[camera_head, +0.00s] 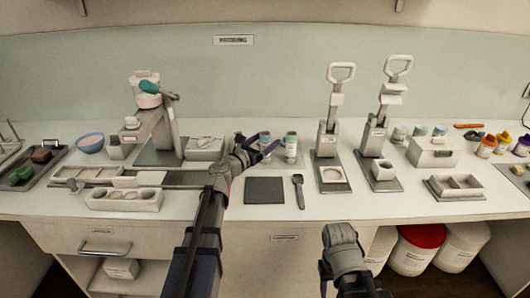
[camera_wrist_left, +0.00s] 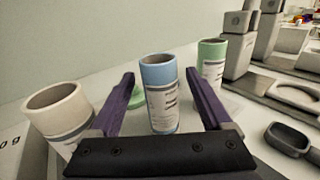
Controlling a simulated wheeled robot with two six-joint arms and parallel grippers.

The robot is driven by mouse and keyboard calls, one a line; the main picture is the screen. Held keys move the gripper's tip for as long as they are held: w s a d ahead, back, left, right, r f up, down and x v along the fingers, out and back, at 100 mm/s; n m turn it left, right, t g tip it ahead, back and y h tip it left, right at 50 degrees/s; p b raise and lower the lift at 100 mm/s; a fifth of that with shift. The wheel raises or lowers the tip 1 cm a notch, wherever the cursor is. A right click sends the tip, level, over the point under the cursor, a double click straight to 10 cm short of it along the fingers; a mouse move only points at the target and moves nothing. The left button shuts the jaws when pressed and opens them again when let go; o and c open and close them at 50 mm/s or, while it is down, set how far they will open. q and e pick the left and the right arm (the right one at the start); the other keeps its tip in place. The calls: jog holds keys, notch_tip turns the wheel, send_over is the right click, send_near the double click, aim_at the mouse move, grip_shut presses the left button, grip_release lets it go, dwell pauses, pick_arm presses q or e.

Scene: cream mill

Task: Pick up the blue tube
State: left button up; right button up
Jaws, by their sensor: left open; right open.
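The blue tube (camera_wrist_left: 160,95) stands upright in the left wrist view, between the two purple fingers of my left gripper (camera_wrist_left: 160,88). In the head view the blue tube (camera_head: 265,137) is partly covered by my left gripper (camera_head: 263,145). The left gripper is open, with a gap visible on both sides of the tube. My right gripper (camera_head: 353,288) is open and empty low in front of the counter.
A green tube (camera_wrist_left: 212,62) stands just right of the blue one, and a cream tube (camera_wrist_left: 60,112) to its left. A dark square pad (camera_head: 265,191) and a dark spoon (camera_head: 298,190) lie in front. Two lever presses (camera_head: 328,140) (camera_head: 375,135) stand to the right.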

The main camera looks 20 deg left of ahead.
pick_arm(q)
grip_shut()
dwell(0.7)
